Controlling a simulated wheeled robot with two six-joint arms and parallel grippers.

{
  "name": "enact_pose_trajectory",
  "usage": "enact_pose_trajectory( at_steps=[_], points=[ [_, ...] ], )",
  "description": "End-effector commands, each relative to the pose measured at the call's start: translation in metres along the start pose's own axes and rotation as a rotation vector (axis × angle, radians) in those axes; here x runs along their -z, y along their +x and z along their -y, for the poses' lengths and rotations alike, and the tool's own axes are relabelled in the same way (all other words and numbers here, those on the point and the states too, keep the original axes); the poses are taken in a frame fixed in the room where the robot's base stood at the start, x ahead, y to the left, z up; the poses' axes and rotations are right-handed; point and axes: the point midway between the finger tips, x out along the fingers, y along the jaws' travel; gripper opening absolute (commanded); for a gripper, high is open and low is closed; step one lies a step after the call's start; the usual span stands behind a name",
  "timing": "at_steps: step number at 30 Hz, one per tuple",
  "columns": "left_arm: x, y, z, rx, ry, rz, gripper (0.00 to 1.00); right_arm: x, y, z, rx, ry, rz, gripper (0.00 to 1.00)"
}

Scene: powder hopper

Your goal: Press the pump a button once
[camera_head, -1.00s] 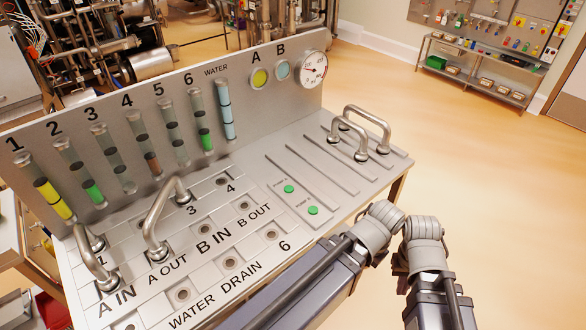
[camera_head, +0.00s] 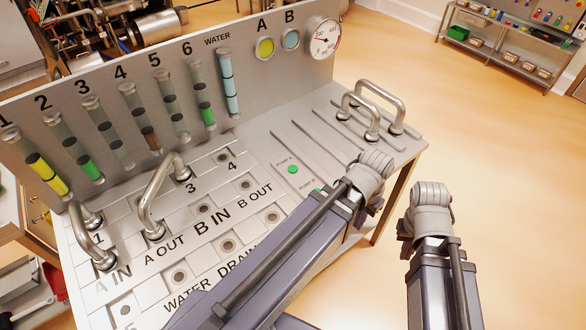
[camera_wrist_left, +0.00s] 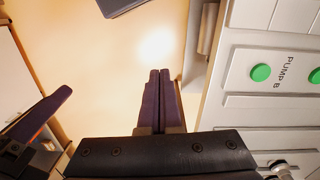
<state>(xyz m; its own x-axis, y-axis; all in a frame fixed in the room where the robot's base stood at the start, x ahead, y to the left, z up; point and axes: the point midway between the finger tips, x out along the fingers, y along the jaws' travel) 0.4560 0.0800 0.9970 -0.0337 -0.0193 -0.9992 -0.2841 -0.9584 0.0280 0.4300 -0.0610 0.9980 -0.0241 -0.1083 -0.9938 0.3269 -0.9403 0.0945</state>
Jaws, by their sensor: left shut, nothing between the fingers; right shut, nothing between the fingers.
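The green pump A button (camera_head: 293,170) sits on the sloped panel of the bench, beside its label. The green pump B button (camera_head: 318,189) is just in front of it, partly covered by my left arm. The left wrist view shows the pump B button (camera_wrist_left: 261,72) and, at its right edge, part of the pump A button (camera_wrist_left: 315,76). My left gripper (camera_wrist_left: 160,78) is shut and empty, over the floor beyond the bench edge and apart from both buttons. My right gripper (camera_head: 430,200) is over the floor to the right; its fingertips are hidden in the head view.
Metal hose loops stand on the panel at left (camera_head: 158,195) and at the far right (camera_head: 372,112). An upright board with level tubes (camera_head: 110,137) and a pressure gauge (camera_head: 322,38) rises behind. The floor right of the bench is clear.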

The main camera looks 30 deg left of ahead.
Motion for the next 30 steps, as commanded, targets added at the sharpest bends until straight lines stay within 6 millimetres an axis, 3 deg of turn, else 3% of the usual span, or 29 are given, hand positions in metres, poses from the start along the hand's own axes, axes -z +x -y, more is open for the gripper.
enact_pose_trajectory(
  at_steps=[3,9,18,24,30],
  points=[
    [0.024,0.002,0.045,-0.126,-0.065,-0.065,0.0,0.0,0.006,0.001,0.0,0.0,0.0,0.0],
    [0.051,-0.009,0.129,-0.306,-0.159,-0.246,0.0,0.001,0.013,0.001,0.0,0.001,0.0,0.0],
    [0.051,-0.038,0.26,-0.424,-0.28,-0.556,0.0,0.001,0.021,0.002,0.0,0.001,0.0,0.0],
    [0.041,-0.051,0.305,-0.435,-0.319,-0.669,0.0,0.001,0.023,0.002,0.0,0.001,0.0,0.0],
    [0.038,-0.054,0.314,-0.435,-0.326,-0.695,0.0,0.001,0.023,0.002,0.0,0.001,0.0,0.0]
  ],
)
